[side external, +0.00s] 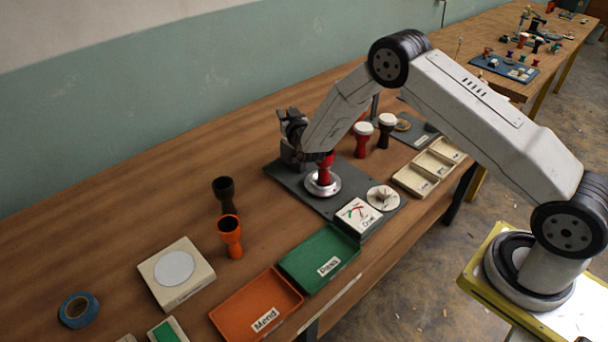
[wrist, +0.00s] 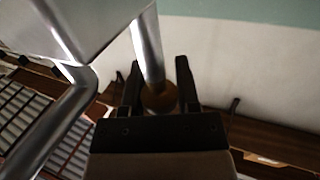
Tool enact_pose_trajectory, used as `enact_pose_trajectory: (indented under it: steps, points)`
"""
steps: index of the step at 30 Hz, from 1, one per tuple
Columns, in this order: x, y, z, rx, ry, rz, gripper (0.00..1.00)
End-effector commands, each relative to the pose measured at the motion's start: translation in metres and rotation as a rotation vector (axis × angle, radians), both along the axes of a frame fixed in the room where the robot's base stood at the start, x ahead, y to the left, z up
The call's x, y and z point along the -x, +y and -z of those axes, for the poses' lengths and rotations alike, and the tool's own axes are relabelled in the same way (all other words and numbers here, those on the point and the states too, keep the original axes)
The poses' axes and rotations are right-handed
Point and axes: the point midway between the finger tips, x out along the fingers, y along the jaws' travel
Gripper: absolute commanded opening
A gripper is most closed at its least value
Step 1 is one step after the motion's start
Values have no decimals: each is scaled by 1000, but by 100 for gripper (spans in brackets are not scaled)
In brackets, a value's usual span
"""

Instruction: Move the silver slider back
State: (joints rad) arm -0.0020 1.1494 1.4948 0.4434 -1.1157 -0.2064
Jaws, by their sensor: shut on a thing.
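In the wrist view the two dark fingers of my gripper (wrist: 158,92) are closed around a round brown knob (wrist: 160,99). A silver bar (wrist: 148,50) runs down to the knob, beside a larger silver body (wrist: 85,22). I take these silver parts to be the slider, but cannot tell its exact outline.
A dark drum (side external: 224,193), orange drum (side external: 231,238), green tray (side external: 319,258) and orange tray (side external: 256,307) lie left. The table's back left is clear.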

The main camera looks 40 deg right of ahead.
Motion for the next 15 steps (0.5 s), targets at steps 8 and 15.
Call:
enact_pose_trajectory:
  steps: [8, 15]
  points:
    - [-20, -1, 0, -1, -1, 1, 0]
    - [-22, 0, -1, -1, 0, -2, 0]
